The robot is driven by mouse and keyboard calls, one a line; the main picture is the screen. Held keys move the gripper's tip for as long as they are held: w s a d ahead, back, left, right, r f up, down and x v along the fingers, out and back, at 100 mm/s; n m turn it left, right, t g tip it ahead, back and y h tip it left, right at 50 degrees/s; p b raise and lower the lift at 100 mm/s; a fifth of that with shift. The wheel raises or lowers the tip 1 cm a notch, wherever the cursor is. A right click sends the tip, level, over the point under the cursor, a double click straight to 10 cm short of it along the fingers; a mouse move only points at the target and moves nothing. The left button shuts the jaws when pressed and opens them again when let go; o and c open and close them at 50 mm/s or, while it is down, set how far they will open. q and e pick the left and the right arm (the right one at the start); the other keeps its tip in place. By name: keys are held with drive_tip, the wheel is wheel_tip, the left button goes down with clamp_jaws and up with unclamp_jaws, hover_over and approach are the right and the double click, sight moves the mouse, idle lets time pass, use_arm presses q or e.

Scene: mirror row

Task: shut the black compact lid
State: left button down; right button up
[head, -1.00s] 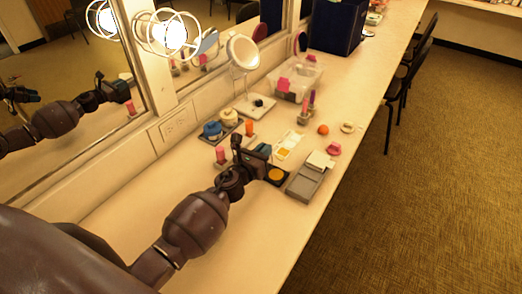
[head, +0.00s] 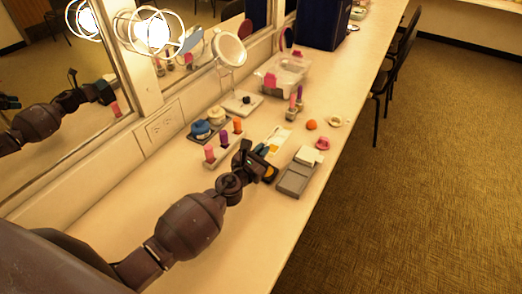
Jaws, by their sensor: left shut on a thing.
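The black compact (head: 270,179) lies on the counter left of the grey case, mostly covered by my left gripper. A little of its orange pan shows beside the fingers. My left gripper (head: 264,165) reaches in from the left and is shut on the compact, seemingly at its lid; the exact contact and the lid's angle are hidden. My right gripper is not in view.
A grey case (head: 297,177) stands close on the right, near the counter's front edge. Lipsticks (head: 224,140) stand to the left. A palette (head: 279,138), an orange ball (head: 311,125) and a pink item (head: 322,143) lie behind. The counter in front is bare.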

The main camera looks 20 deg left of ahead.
use_arm(q)
drive_tip(key=c, duration=1.3)
unclamp_jaws()
drive_tip(key=s, duration=0.3)
drive_tip(key=s+a, duration=0.1)
drive_tip(key=s, duration=0.6)
drive_tip(key=shift+s+a, duration=0.35)
